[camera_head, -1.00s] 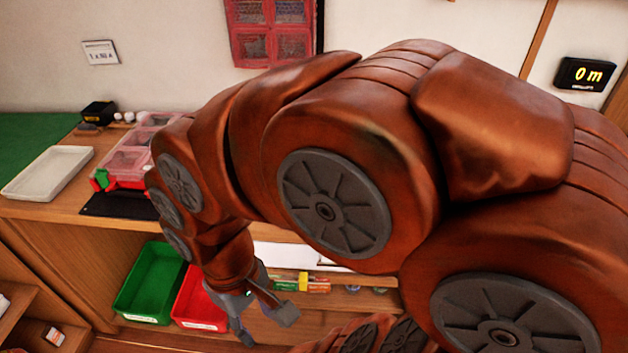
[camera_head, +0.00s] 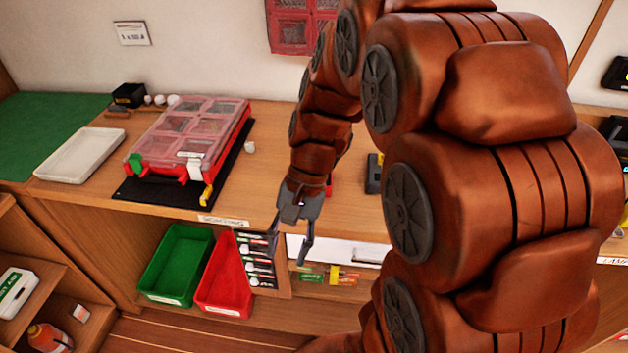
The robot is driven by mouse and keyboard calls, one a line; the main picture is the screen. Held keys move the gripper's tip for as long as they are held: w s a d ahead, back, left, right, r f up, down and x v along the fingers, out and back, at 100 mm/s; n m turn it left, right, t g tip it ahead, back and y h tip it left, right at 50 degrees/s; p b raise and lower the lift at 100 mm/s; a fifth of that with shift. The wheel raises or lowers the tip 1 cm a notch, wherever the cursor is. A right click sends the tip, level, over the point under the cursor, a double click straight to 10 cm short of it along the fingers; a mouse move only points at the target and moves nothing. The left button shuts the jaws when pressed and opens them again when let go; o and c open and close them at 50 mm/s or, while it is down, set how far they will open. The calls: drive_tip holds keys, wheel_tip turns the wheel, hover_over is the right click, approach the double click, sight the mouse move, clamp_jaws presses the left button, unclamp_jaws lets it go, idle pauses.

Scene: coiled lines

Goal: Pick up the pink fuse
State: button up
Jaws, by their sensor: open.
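I cannot make out a pink fuse in this view. My gripper (camera_head: 288,252) points down at the front edge of the workbench, with its two grey fingers apart and nothing seen between them. Behind the fingers, below the bench top, is a rack of small dark and white packs (camera_head: 259,262). A red case with clear compartment lids (camera_head: 186,137) lies to the left on a black mat (camera_head: 140,190). What its compartments hold is too blurred to tell. My arm hides part of the bench on the right.
A white tray (camera_head: 82,155) lies on the bench at the left, beside a green mat (camera_head: 40,130). A green bin (camera_head: 176,265) and a red bin (camera_head: 224,280) stand below the bench top.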

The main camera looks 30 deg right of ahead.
drive_tip(key=w+d+m+t+y, duration=0.1)
drive_tip(key=w+d+m+t, duration=0.1)
drive_tip(key=w+d+m, duration=0.2)
drive_tip(key=w+d+f+m+t+y, duration=0.1)
drive_tip(key=w+d+m+t+y, duration=0.1)
drive_tip(key=w+d+m, duration=0.2)
drive_tip(key=w+d+f+m+t+y, duration=0.1)
drive_tip(key=w+d+m, duration=0.3)
drive_tip(key=w+d, duration=0.4)
drive_tip(key=shift+w+d+f+m+t+y+p, duration=0.1)
drive_tip(key=shift+d+m+t+y+p, duration=0.1)
drive_tip(key=shift+d+t+y, duration=0.35)
drive_tip(key=shift+w+d+f+m+t+y+p, duration=0.1)
drive_tip(key=shift+d+m+t+y, duration=0.2)
drive_tip(key=shift+d, duration=0.4)
drive_tip(key=d+m+t, duration=0.1)
drive_tip(key=d, duration=0.2)
drive_tip(key=w+d+f+m+t, duration=0.1)
drive_tip(key=d, duration=0.1)
drive_tip(key=d+m+t, duration=0.1)
drive_tip(key=d, duration=0.2)
drive_tip(key=shift+w+d+f, duration=0.15)
drive_tip(key=shift+w+d, duration=0.15)
drive_tip(key=shift+d, duration=0.05)
drive_tip(key=shift+m+t, duration=0.25)
drive_tip(key=shift+m, duration=0.05)
drive_tip(key=shift+p+x, duration=1.3)
drive_tip(key=shift+x, duration=2.55)
drive_tip(key=shift+w+d+f, duration=0.1)
drive_tip(key=shift+d+f, duration=0.1)
